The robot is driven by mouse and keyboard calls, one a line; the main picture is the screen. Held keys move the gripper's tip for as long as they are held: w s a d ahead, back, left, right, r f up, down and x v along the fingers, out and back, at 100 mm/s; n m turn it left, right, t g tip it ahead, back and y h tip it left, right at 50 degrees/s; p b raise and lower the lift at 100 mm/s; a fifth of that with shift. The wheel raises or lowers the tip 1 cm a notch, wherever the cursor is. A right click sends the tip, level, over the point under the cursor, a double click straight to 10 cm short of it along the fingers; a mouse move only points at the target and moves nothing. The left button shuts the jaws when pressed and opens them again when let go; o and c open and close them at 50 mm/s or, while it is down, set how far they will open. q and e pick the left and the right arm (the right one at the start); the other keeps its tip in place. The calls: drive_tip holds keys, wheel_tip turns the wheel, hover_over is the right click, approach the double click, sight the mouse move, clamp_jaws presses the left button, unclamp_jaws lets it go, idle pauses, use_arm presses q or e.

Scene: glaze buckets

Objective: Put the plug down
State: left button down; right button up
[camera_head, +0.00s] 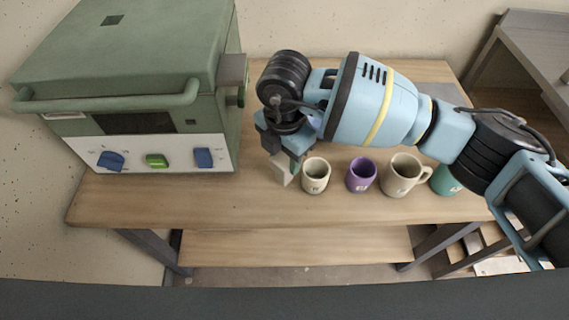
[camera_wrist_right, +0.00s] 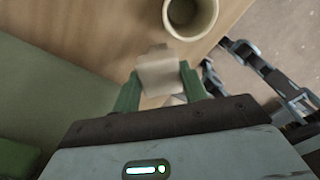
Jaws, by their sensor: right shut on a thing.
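The plug (camera_head: 281,171) is a small pale beige block. My right gripper (camera_head: 291,158) is shut on it and points down, just right of the green kiln-like box and left of the cream mug. In the right wrist view the plug (camera_wrist_right: 160,75) sits between the two green fingers (camera_wrist_right: 160,92). The plug is low over the wooden table (camera_head: 230,207); I cannot tell whether it touches the top. My left gripper does not show in the head view.
The green box (camera_head: 130,60) with knobs stands at left. A cream mug (camera_head: 316,176), purple mug (camera_head: 361,175), larger cream mug (camera_head: 403,175) and teal mug (camera_head: 443,181) stand in a row to the right. The table's front strip is clear.

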drive_tip(key=shift+s+f, duration=0.1)
drive_tip(key=shift+f, duration=1.6)
drive_tip(key=shift+f, duration=0.15)
drive_tip(key=o, duration=1)
drive_tip(key=shift+o, duration=0.2)
wheel_tip(320, 180, up, 12)
drive_tip(key=shift+r+p, duration=0.15)
drive_tip(key=shift+p, duration=0.2)
